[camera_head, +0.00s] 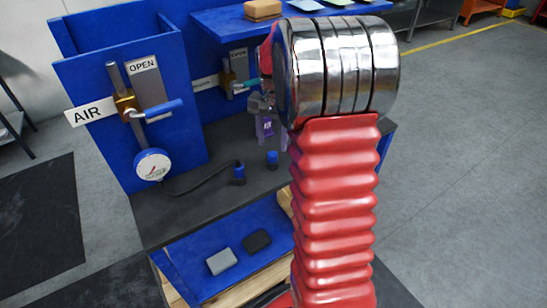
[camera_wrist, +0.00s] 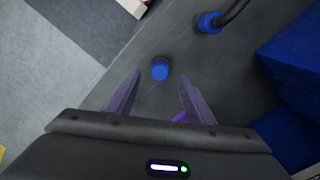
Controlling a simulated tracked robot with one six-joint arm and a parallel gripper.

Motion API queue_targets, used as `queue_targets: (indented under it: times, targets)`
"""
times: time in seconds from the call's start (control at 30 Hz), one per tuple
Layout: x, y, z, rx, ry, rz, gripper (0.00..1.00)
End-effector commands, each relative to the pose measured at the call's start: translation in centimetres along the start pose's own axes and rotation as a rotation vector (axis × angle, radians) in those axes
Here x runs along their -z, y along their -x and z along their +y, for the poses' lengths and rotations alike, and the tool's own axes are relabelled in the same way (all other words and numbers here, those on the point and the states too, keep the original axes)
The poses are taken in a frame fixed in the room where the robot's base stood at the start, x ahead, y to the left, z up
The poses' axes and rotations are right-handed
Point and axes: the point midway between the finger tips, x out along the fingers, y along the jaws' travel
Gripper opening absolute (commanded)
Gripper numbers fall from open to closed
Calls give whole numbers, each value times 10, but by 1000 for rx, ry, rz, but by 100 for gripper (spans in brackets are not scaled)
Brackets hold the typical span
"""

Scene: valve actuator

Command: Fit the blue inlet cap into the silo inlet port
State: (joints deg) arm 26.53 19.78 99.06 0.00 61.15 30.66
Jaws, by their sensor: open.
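A small blue cap (camera_head: 272,158) stands upright on the dark bench top; it also shows in the wrist view (camera_wrist: 160,69). In the wrist view my gripper (camera_wrist: 160,80) has its two purple fingers apart, with the cap seen between and just past their tips. Nothing is held. In the head view the gripper (camera_head: 264,126) is partly hidden by my arm, above the bench near the cap. I cannot make out a silo inlet port in either view.
A second blue piece with a black hose (camera_head: 239,175) stands left of the cap. A blue panel (camera_head: 180,105) carries an AIR valve and a round gauge (camera_head: 152,165). Below lies a blue shelf (camera_head: 195,243) with a grey block (camera_head: 221,261) and a black block (camera_head: 257,241).

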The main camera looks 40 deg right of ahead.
Motion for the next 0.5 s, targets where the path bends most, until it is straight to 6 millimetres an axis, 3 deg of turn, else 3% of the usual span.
queue_targets:
  times: [0.27, 0.5]
  targets:
    - [0, -5, 0, -1, 0, -1, 48]
    - [0, -35, 0, -2, -1, -3, 48]
